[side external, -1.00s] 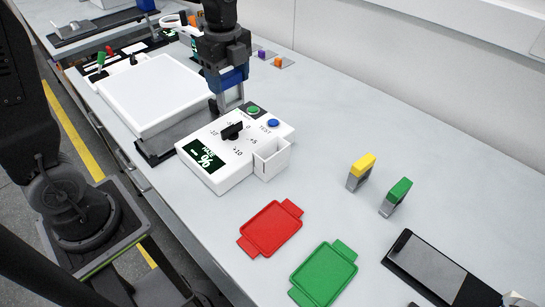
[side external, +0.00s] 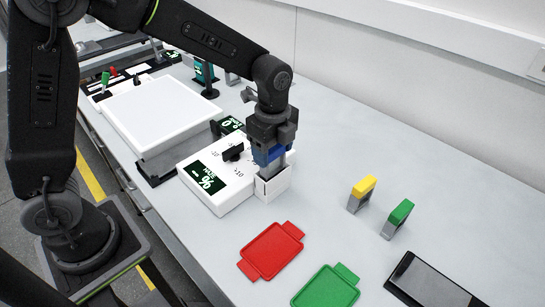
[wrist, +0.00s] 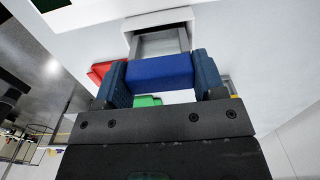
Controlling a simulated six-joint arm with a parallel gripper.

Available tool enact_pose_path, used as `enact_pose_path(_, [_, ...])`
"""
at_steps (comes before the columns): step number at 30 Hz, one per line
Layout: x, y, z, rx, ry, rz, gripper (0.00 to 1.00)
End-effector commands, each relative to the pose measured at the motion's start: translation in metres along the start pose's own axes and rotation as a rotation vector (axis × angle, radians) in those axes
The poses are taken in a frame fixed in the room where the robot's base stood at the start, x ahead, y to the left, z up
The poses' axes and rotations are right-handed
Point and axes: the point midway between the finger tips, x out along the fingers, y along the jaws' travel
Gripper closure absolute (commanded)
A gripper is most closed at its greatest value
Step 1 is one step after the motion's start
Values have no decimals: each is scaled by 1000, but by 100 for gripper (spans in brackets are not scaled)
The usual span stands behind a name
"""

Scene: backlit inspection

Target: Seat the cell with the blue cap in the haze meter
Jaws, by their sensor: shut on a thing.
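The haze meter (side external: 214,172) is a white box with a dial, a dark display and a white cell holder (side external: 272,187) at its right corner. My gripper (side external: 270,158) is shut on the cell with the blue cap, right over the holder. In the wrist view the blue cap (wrist: 160,70) sits between the two fingers, and the holder (wrist: 160,21) is just beyond it. The cell's grey lower part is at the holder's opening. I cannot tell how deep it is, since the fingers and holder walls hide it.
Cells with a yellow cap (side external: 364,187) and a green cap (side external: 400,212) stand to the right. A red tray (side external: 271,250) and a green tray (side external: 327,289) lie in front. A dark flat device (side external: 430,280) is at lower right. A white panel (side external: 158,100) is behind left.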

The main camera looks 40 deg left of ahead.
Motion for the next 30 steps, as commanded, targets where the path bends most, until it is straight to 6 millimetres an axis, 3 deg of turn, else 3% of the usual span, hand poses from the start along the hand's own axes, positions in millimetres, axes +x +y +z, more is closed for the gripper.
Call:
enact_pose_path(6, [26, 0, 0, 0, 0, 1, 75])
enact_pose_path(18, [30, 0, 1, 0, 0, 1, 75])
enact_pose_path(19, [30, 0, 1, 0, 0, 1, 34])
enact_pose_path(26, [30, 0, 1, 0, 0, 1, 12])
enact_pose_path(30, [30, 0, 1, 0, 0, 0, 11])
